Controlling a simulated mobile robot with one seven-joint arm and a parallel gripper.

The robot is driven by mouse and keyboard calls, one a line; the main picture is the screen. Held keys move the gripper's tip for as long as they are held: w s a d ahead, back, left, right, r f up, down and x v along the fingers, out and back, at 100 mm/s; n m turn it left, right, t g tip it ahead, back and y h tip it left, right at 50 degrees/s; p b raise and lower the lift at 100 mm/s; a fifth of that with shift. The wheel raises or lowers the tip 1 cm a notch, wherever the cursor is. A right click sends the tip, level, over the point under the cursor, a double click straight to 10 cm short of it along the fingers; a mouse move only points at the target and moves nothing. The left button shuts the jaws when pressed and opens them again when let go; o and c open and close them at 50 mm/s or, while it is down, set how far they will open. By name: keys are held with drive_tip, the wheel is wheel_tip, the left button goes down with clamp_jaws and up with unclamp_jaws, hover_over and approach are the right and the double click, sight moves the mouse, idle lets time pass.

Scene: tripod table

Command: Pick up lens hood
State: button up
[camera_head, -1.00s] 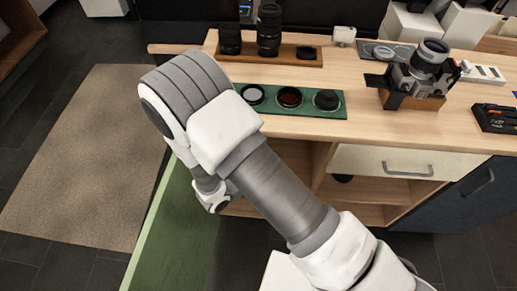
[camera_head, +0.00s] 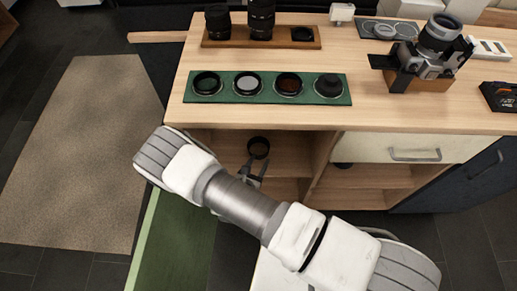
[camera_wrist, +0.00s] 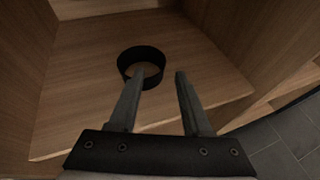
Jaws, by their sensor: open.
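The lens hood (camera_head: 258,148) is a black open ring inside the wooden cabinet's left compartment. In the wrist view the lens hood (camera_wrist: 143,64) rests on the wooden shelf board (camera_wrist: 185,45). My gripper (camera_wrist: 160,78) is open, its two grey fingers apart and empty. The left fingertip overlaps the near side of the ring in the picture; I cannot tell whether it touches. The right fingertip is to the right of the ring, over bare shelf. In the head view my gripper (camera_head: 253,168) is at the compartment's front, just below the lens hood.
Compartment walls enclose the shelf; a wooden side wall (camera_wrist: 22,70) stands at left. The tabletop (camera_head: 340,110) overhangs above, bearing a green mat (camera_head: 220,97) with several round filters. A drawer (camera_head: 375,148) is to the right. Grey tiled floor (camera_wrist: 285,140) lies in front.

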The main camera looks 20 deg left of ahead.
sight(269, 146)
drive_tip(key=x, duration=0.3)
drive_tip(key=shift+w+f, duration=0.1)
drive_tip(key=shift+w, duration=0.05)
drive_tip(key=x, duration=0.1)
drive_tip(key=b+x, duration=0.2)
drive_tip(key=x, duration=0.1)
drive_tip(key=shift+d+f, duration=0.25)
drive_tip(key=shift+f, duration=0.05)
drive_tip(key=shift+w, duration=0.4)
clamp_jaws()
